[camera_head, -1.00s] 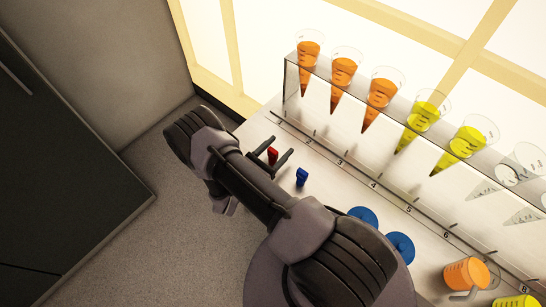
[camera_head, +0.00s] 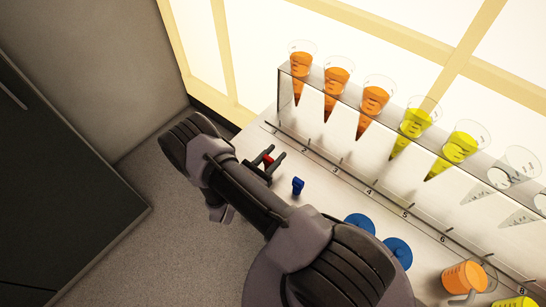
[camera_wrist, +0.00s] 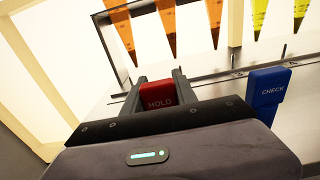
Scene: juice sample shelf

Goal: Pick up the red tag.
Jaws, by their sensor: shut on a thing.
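The red tag (camera_wrist: 158,94), marked "HOLD", sits between the two fingers of my gripper (camera_wrist: 157,88) in the wrist view, and the fingers are shut on it. In the head view the red tag (camera_head: 268,160) shows as a small red patch between the fingertips of my gripper (camera_head: 271,158), over the white shelf top near its left end. Its lower part is hidden by the gripper body. I cannot tell whether the tag is still touching the surface.
A blue tag (camera_head: 298,186) marked "CHECK" stands just right of my gripper. Behind is a clear rack (camera_head: 290,70) of orange and yellow cones. Blue discs (camera_head: 397,253) and an orange cup (camera_head: 464,277) stand to the right. A numbered strip (camera_head: 337,170) runs before the rack.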

